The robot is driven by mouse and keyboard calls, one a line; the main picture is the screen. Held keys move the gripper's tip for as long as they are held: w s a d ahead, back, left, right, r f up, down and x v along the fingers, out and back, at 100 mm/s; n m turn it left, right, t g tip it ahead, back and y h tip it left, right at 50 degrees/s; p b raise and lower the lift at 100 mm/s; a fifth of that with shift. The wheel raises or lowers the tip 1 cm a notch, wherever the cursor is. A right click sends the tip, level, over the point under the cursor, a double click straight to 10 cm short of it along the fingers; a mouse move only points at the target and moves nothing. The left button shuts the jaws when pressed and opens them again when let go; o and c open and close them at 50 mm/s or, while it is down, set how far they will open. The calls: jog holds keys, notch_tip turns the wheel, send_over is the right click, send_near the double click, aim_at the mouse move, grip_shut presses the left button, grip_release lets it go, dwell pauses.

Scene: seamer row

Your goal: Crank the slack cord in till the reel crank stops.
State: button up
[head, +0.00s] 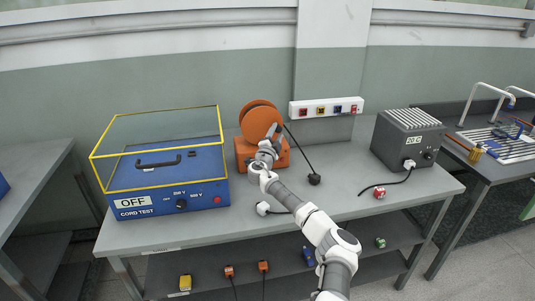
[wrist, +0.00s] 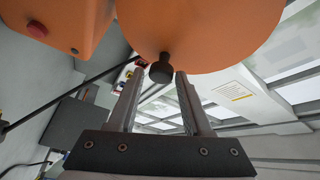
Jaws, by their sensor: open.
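The orange cord reel (head: 259,118) stands on its orange base (head: 246,154) at the back of the bench. In the wrist view its round orange face (wrist: 205,28) fills the top, with the dark crank knob (wrist: 161,72) sticking out at its lower edge. My gripper (head: 273,136) is at the reel's front; in the wrist view (wrist: 159,84) its two fingers are apart, with the knob showing between their tips. Whether they touch it I cannot tell. The black cord (head: 300,151) runs from the reel down to a dark end piece (head: 314,179) on the bench.
A blue cord tester (head: 170,192) with a yellow-edged clear cover stands left of the reel. A grey box (head: 408,138) with a plugged cable stands right. A white socket strip (head: 326,107) is on the wall. A white plug (head: 263,208) lies near my arm.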

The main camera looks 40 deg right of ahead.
jog(key=v, duration=1.5)
jog(key=shift+b, duration=0.35)
